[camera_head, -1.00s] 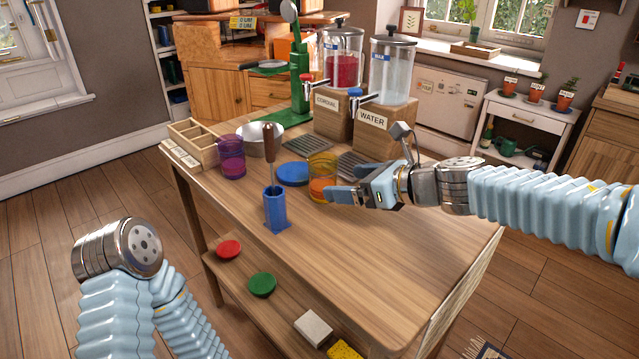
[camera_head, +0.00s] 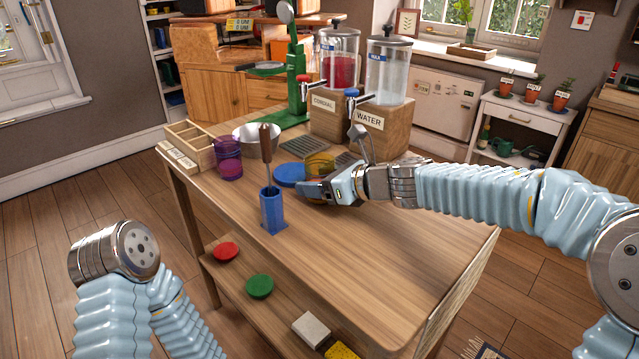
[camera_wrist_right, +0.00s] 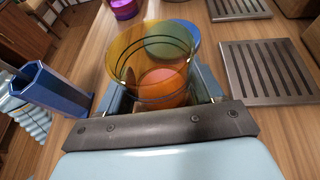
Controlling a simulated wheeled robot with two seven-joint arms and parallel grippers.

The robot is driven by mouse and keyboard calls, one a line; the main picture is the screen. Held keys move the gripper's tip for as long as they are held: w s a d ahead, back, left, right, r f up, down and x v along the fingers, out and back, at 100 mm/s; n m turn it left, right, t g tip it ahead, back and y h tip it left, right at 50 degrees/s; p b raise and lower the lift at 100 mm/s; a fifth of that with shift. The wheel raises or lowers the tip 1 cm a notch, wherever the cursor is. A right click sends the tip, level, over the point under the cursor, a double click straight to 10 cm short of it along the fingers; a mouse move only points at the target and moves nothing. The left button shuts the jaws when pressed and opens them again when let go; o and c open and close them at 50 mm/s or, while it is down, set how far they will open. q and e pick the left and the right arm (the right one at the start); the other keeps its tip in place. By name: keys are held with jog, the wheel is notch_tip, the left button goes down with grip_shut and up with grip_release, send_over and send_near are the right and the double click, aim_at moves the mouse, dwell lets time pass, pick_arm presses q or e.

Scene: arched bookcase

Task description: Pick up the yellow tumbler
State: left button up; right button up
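The yellow tumbler (camera_head: 320,162) is see-through and stands on the table; its lower part is hidden behind my right gripper in the head view. In the right wrist view the yellow tumbler (camera_wrist_right: 150,50) stands upright with its rim up, and orange shows inside near its bottom. My right gripper (camera_head: 314,190) is low over the table, its fingers parted on either side of the tumbler. In the right wrist view the right gripper (camera_wrist_right: 160,92) seems to leave slim gaps beside the tumbler; contact is not clear. My left gripper is outside the view.
A blue disc (camera_head: 287,176) lies just left of the tumbler. A blue holder (camera_head: 272,210) with a wooden-handled tool stands nearer. A purple tumbler (camera_head: 228,158), a metal bowl (camera_head: 250,137) and the water dispenser (camera_head: 385,125) stand farther back. The front right tabletop is clear.

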jog(key=c, duration=0.6)
jog(key=shift+c, duration=0.2)
jog(key=shift+r, duration=0.15)
